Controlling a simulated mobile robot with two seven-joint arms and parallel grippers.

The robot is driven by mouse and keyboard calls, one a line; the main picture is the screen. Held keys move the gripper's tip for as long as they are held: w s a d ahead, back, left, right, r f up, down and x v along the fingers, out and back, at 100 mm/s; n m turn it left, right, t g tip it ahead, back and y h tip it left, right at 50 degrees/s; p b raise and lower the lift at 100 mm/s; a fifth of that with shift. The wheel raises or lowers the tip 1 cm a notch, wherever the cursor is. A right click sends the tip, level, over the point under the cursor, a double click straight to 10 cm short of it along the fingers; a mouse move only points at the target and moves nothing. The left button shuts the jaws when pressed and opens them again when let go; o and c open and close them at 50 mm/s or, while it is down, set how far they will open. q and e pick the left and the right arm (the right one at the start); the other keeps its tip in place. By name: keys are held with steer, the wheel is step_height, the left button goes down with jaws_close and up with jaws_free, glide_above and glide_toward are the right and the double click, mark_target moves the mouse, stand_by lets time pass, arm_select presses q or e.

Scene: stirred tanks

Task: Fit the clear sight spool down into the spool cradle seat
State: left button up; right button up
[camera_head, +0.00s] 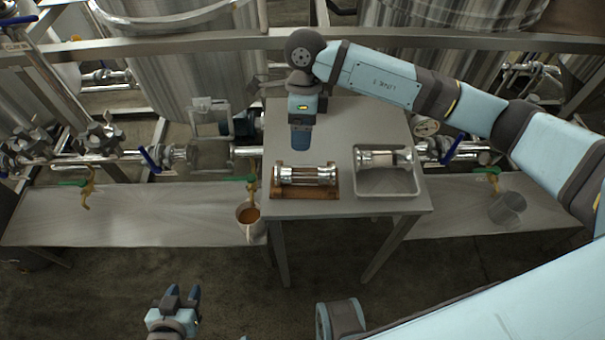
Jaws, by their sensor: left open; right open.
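A glass-bodied spool (305,175) with bright metal end flanges lies lengthwise in the brown spool cradle (332,193) at the table's front left; the brown cradle shows through its glass. I cannot tell from here whether it is fully down in the seat. A second, similar spool (372,158) lies in the metal tray to the right. My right gripper (301,145) points down just behind the cradle, apart from the spool; its fingers overlap in this view. It is open and empty. My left gripper (180,296) is open and empty, low at the bottom left, away from the table.
The metal table (345,120) has bare room behind the cradle and tray (388,182). Low benches flank it. A cup of brown liquid (248,216) stands at the left bench's edge, under a tap; a clear beaker (507,207) stands on the right bench. Tanks and pipes stand behind.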

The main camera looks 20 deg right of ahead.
mark_target(305, 168)
steer(key=shift+h, duration=0.3)
steer(key=x, duration=0.5)
steer(key=p+x, duration=0.1)
steer(key=x, duration=0.2)
steer(key=shift+w+d+f, duration=0.1)
steer(key=shift+w+d, duration=0.25)
steer(key=shift+d+p+x, duration=0.1)
steer(key=shift+p+x, duration=0.15)
steer(key=shift+x, duration=1.1)
steer(key=shift+d+p+x, duration=0.15)
steer(key=shift+p+x, duration=0.1)
steer(key=shift+x, duration=1.1)
steer(key=c, duration=1.3)
